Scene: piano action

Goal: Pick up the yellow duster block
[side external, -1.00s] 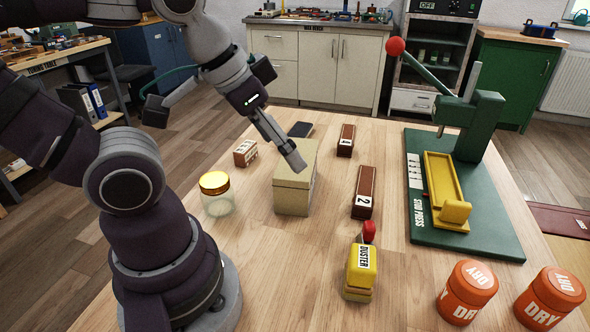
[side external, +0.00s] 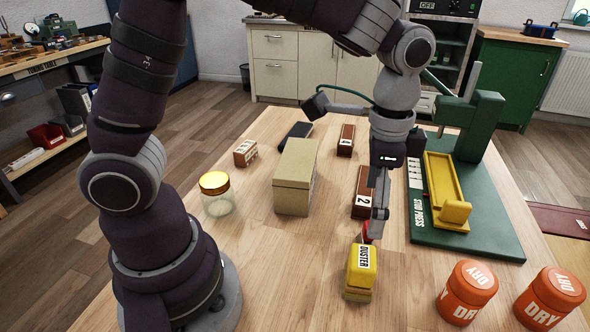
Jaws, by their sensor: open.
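The yellow duster block (side external: 361,267) stands on the wooden table near its front, with a black and white DUSTER label on its top. A small red knob (side external: 367,233) shows just behind it, partly hidden by my gripper. My gripper (side external: 376,231) points down above and just behind the duster block, a little to its right in the picture. It is open and holds nothing that I can see. Whether the fingertips touch the red knob I cannot tell.
A brown block marked 2 (side external: 362,190) stands close behind my gripper. The green stud press (side external: 470,235) is to the right, two orange DRY jars (side external: 467,292) at front right. A beige box (side external: 294,180) and a glass jar (side external: 216,198) are left. The table left of the duster is clear.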

